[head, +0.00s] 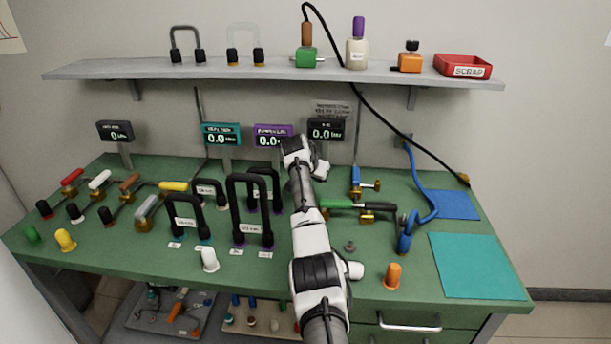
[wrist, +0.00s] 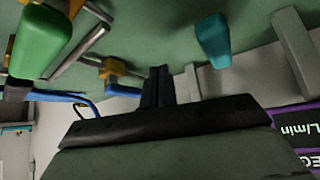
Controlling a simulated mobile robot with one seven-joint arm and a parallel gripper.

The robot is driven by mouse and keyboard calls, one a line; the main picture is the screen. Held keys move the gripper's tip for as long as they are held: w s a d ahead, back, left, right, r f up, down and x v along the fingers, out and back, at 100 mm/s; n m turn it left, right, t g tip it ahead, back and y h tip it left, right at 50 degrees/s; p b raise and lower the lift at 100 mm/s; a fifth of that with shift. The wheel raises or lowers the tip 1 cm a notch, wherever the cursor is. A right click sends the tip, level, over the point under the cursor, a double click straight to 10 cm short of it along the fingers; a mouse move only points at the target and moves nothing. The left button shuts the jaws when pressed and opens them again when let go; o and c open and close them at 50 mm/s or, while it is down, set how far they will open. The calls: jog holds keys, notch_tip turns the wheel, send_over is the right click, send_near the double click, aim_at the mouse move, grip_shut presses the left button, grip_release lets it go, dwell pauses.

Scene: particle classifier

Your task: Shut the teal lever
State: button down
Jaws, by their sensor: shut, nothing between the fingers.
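A teal lever handle (wrist: 213,40) shows in the wrist view, right of and above my fingertips, with a gap between them. Its far end and valve body do not show clearly there. My gripper (wrist: 158,72) shows as two dark fingers pressed together and empty. In the head view my arm covers the middle of the bench, and I cannot make out the teal lever or my fingertips there.
A green-handled lever (head: 340,204) lies right of my arm; a green handle (wrist: 38,40) shows in the wrist view. A blue handle (wrist: 123,67) is near my fingers. Black hose loops (head: 237,210) stand left. Digital displays (head: 221,134) line the back.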

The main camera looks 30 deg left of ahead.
jog(key=a+r, duration=0.1)
jog(key=r, duration=0.1)
jog(key=s+a+r+b, duration=0.1)
jog(key=a+r, duration=0.1)
jog(key=s+a+r, duration=0.1)
jog(key=r, duration=0.1)
jog(key=shift+s+a+b, duration=0.2)
jog(key=shift+a+b, duration=0.15)
jog(key=shift+s+a+r, duration=0.25)
jog(key=shift+a+r, duration=0.3)
jog(key=shift+r, duration=0.35)
